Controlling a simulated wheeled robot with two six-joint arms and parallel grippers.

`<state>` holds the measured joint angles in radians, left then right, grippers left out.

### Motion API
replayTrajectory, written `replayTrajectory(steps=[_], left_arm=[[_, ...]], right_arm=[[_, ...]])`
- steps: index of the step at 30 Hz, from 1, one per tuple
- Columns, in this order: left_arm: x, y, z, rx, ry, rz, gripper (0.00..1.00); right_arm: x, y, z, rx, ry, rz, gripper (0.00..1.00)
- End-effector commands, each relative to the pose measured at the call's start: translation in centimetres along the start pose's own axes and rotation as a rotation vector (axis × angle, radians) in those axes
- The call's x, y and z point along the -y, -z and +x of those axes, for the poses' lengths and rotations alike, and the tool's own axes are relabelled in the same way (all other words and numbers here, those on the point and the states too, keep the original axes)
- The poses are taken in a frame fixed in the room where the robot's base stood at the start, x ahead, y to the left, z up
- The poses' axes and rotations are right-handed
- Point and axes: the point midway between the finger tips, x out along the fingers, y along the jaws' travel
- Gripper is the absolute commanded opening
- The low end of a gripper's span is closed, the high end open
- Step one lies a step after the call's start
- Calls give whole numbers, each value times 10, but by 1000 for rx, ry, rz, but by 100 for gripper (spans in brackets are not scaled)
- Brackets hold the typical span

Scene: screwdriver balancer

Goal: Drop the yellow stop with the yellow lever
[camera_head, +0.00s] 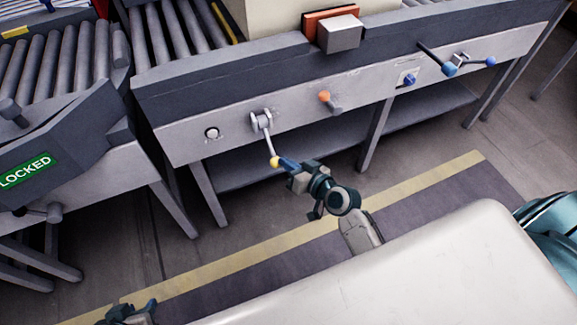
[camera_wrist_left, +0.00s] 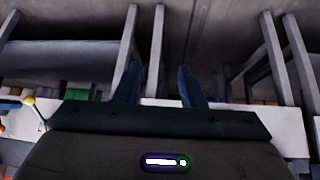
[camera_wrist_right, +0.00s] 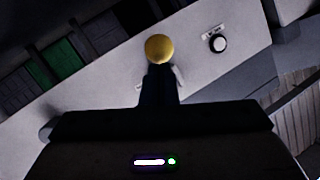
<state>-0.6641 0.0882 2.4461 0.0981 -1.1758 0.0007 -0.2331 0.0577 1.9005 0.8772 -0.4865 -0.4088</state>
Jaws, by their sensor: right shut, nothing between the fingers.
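The yellow lever is a grey rod hanging down from a pivot on the front panel, with a round yellow knob (camera_head: 275,161) at its lower end. The knob also shows in the right wrist view (camera_wrist_right: 158,48) and at the left of the left wrist view (camera_wrist_left: 29,99). My right gripper (camera_head: 286,164) is shut and empty, its fingertips right at the knob; I cannot tell whether they touch. My left gripper (camera_wrist_left: 158,85) is open and empty, low at the bottom left of the head view (camera_head: 130,312). A yellow strip (camera_head: 226,20) lies by the rollers; I cannot tell whether it is the yellow stop.
An orange-faced block (camera_head: 331,24) stands at the conveyor edge before a beige box (camera_head: 290,12). An orange-knobbed lever (camera_head: 326,97), blue-knobbed controls (camera_head: 450,68) and a round white button (camera_head: 212,133) share the panel. A green LOCKED sign (camera_head: 27,170) is at left.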

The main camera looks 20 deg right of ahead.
Motion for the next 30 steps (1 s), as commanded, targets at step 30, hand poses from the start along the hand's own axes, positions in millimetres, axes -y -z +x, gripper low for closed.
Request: replayTrajectory(steps=[30], left_arm=[[-10, 1, 15, -134, -44, -42, 36]], right_arm=[[-4, -9, 4, 9, -1, 3, 0]])
